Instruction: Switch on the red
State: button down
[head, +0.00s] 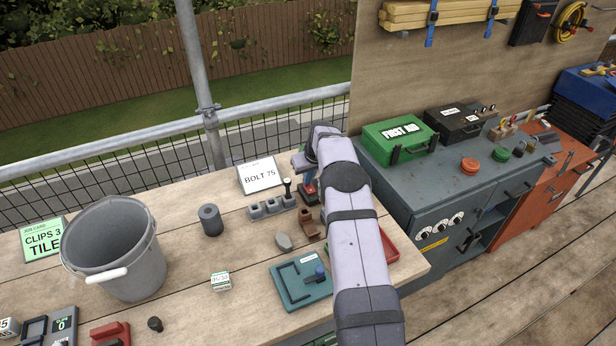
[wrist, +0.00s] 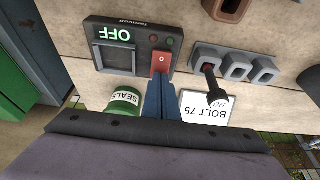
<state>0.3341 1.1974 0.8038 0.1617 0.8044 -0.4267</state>
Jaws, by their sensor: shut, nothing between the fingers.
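A dark switch box (wrist: 134,44) with a lit OFF sign (wrist: 112,35) shows in the wrist view. It carries a red rocker switch (wrist: 160,62) marked 0 and small red and green lamps above it. My gripper (wrist: 161,80) is shut and empty, with its blue fingertips right at the lower edge of the red switch. I cannot tell if they touch it.
A green SEALS tin (wrist: 123,102) and a row of grey sockets (wrist: 235,66) flank the fingers. A BOLT 75 card (head: 261,176) stands behind. A grey bucket (head: 113,248), teal tray (head: 301,286) and red tray (head: 388,246) are on the bench.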

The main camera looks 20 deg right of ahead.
jog(key=b+x, duration=0.1)
jog(key=b, duration=0.1)
jog(key=shift+w+f+b, duration=0.1)
jog(key=shift+f+b, duration=0.15)
jog(key=shift+b, duration=0.1)
jog(key=shift+w+b, duration=0.25)
jog(key=shift+b, duration=0.5)
